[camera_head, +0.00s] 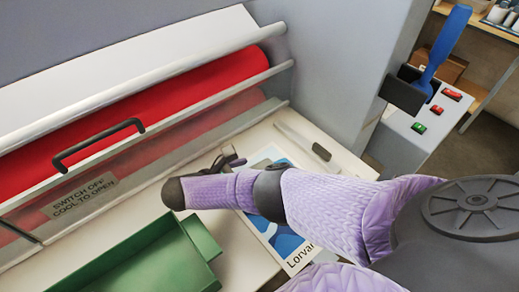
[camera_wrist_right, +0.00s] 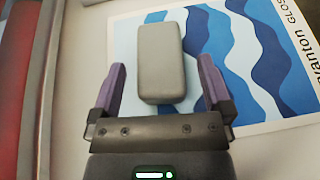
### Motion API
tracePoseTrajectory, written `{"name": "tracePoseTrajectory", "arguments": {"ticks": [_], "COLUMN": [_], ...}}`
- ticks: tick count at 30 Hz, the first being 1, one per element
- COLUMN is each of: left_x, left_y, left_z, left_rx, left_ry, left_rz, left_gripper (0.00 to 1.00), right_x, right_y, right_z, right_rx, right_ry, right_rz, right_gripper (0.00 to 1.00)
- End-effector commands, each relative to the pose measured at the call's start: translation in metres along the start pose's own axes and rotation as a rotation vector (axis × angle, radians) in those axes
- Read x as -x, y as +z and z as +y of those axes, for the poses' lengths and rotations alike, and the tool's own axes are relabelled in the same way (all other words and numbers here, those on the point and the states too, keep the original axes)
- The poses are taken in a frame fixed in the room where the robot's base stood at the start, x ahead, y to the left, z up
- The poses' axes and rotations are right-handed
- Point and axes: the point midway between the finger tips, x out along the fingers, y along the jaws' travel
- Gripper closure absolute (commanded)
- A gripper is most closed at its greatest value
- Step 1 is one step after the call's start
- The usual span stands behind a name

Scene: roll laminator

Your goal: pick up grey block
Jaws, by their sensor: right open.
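The grey block (camera_wrist_right: 161,62) is a rounded, upright-looking oblong in the right wrist view, partly over a blue-and-white printed sheet (camera_wrist_right: 215,45) and partly over the pale surface. My right gripper (camera_wrist_right: 160,78) is open, with a purple finger on each side of the block and a gap at both sides. Neither finger touches it. In the head view my right gripper (camera_head: 229,157) is over the pale bench by the sheet (camera_head: 284,232); I cannot make out the block there. My left gripper is in neither view.
A green tray (camera_head: 213,238) stands at the lower left. The laminator's red roller (camera_head: 190,92), clear guard and black handle (camera_head: 98,144) lie behind. A blue-handled tool (camera_head: 446,42) stands in a holder.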

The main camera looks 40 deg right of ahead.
Motion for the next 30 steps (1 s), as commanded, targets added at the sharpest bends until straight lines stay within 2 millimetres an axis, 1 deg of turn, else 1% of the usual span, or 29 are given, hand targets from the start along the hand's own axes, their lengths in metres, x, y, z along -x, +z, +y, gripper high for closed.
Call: {"name": "tracePoseTrajectory", "arguments": {"ticks": [1, 4, 11, 12, 14, 15, 17, 18, 20, 21, 23, 24, 25, 30], "left_x": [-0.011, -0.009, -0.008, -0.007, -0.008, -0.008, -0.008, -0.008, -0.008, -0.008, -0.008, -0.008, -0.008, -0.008], "left_y": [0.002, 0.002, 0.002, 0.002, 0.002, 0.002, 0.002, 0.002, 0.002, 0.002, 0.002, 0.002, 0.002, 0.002], "left_z": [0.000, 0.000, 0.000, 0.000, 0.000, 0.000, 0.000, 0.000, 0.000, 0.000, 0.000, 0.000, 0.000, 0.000], "left_rx": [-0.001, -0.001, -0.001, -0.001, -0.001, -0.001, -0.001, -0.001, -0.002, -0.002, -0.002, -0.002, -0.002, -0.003], "left_ry": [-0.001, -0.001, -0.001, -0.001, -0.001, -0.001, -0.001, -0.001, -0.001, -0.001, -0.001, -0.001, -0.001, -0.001], "left_rz": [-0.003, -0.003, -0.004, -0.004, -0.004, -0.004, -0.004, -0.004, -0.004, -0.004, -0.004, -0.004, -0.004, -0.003], "left_gripper": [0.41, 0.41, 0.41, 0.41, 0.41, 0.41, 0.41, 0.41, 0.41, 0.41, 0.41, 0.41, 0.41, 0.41], "right_x": [-0.013, -0.024, -0.026, -0.026, -0.026, -0.026, -0.026, -0.026, -0.026, -0.026, -0.026, -0.026, -0.026, -0.026], "right_y": [-0.007, -0.003, -0.002, -0.002, -0.002, -0.002, -0.002, -0.002, -0.002, -0.002, -0.002, -0.002, -0.002, -0.002], "right_z": [0.001, 0.001, 0.001, 0.001, 0.001, 0.001, 0.001, 0.001, 0.001, 0.001, 0.001, 0.001, 0.001, 0.001], "right_rx": [0.000, -0.001, -0.001, -0.001, -0.001, -0.001, -0.001, -0.001, -0.001, -0.001, -0.001, -0.001, -0.001, -0.002], "right_ry": [-0.001, -0.001, 0.000, 0.000, 0.000, 0.000, 0.000, 0.000, 0.000, 0.000, 0.000, 0.000, 0.000, 0.000], "right_rz": [-0.001, -0.001, 0.001, 0.001, 0.001, 0.001, 0.001, 0.001, 0.001, 0.001, 0.001, 0.001, 0.001, 0.000], "right_gripper": [0.00, 0.00, 0.00, 0.08, 0.21, 0.30, 0.42, 0.51, 0.64, 0.72, 0.85, 0.93, 1.00, 1.00]}}
